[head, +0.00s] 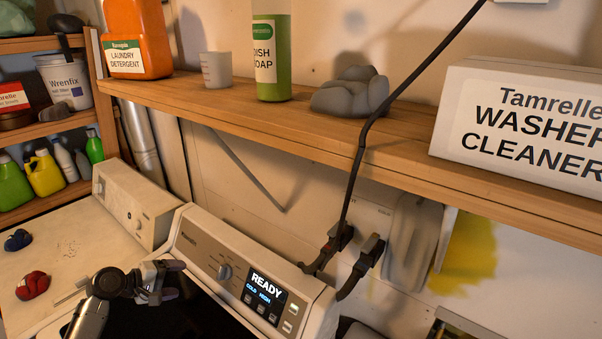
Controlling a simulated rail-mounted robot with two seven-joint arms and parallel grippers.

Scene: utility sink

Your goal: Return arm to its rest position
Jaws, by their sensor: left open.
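My left gripper (160,281) is in the lower left of the head view, in front of the left end of the washer's control panel (228,262). Its fingers point right and are open, with nothing seen between them. The panel has a round knob and a lit display (266,290) reading READY, COLD, HIGH. My right gripper is not in view.
A wooden shelf (300,131) above holds an orange detergent jug (138,35), a cup (216,70), green dish soap (271,60), a grey cloth (350,93) and a washer cleaner box (520,125). A black cable (361,150) hangs down.

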